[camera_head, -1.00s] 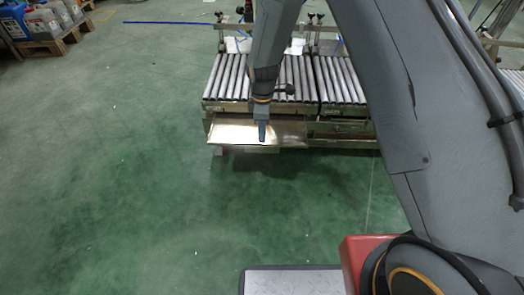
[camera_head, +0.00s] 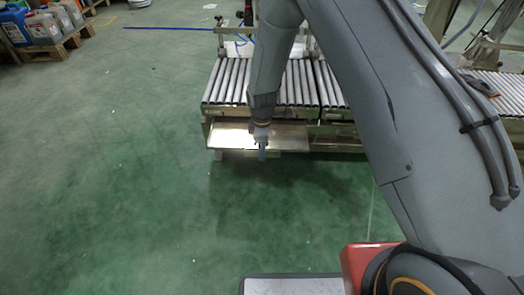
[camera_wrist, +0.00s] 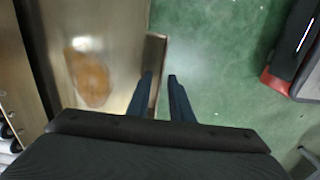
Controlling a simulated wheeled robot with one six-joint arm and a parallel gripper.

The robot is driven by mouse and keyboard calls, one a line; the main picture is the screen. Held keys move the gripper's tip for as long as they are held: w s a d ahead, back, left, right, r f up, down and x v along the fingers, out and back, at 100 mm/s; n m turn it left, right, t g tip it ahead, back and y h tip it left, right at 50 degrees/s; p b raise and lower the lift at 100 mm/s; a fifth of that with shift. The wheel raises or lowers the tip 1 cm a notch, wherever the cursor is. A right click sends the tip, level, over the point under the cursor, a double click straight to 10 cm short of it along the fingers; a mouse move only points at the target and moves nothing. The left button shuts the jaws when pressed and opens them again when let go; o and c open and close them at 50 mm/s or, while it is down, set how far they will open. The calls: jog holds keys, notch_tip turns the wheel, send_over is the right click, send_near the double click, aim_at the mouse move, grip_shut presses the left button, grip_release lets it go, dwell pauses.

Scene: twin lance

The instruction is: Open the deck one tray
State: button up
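The deck one tray (camera_head: 230,136) is a shiny metal tray sticking out from under the front of the left roller deck. My gripper (camera_head: 262,155) points down at the tray's front edge, near its middle. My gripper's two dark fingers (camera_wrist: 161,80) are apart. The tray's front lip (camera_wrist: 157,50) runs into the gap between them, left finger on the tray side and right finger on the outer side. A gap shows between lip and right finger.
The left roller deck (camera_head: 235,82) stands above the tray, with a second deck (camera_head: 338,85) to its right. Green floor (camera_head: 130,190) in front is clear. A pallet with containers (camera_head: 50,40) stands far left.

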grip_shut()
dwell(1.2)
